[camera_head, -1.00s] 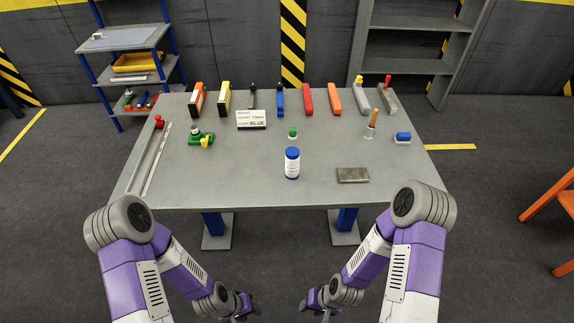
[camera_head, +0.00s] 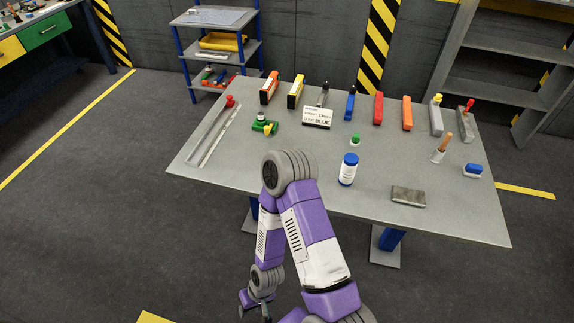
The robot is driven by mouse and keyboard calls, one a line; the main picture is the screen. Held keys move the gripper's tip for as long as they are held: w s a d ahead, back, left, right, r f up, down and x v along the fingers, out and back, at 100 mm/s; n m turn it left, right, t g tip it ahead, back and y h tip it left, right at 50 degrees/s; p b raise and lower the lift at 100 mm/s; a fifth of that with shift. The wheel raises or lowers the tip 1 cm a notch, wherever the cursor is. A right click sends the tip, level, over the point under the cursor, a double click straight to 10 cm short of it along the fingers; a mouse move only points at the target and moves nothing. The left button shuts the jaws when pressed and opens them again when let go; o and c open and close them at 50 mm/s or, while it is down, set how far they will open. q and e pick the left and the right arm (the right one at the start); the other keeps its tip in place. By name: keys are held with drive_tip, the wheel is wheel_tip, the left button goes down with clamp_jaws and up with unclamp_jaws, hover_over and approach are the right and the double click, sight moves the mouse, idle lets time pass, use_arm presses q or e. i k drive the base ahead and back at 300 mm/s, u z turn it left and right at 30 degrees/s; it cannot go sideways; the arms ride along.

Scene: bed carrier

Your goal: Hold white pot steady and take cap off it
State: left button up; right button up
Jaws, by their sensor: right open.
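The white pot (camera_head: 346,175) stands upright on the grey table, near its front edge. Its blue cap (camera_head: 351,159) sits on top. My right gripper (camera_head: 253,309) hangs low in front of the table, below its top, to the left of the pot and well apart from it. It is open and empty. My left gripper is out of view.
The grey table (camera_head: 300,180) also bears a small green-capped item (camera_head: 355,140) behind the pot, a dark flat block (camera_head: 408,196) to its right and a sign (camera_head: 317,116). Several coloured tools line the back edge. Shelves stand behind.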

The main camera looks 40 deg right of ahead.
sight(346, 177)
drive_tip(key=u, duration=0.3)
drive_tip(key=i, duration=1.25)
drive_tip(key=z, duration=3.2)
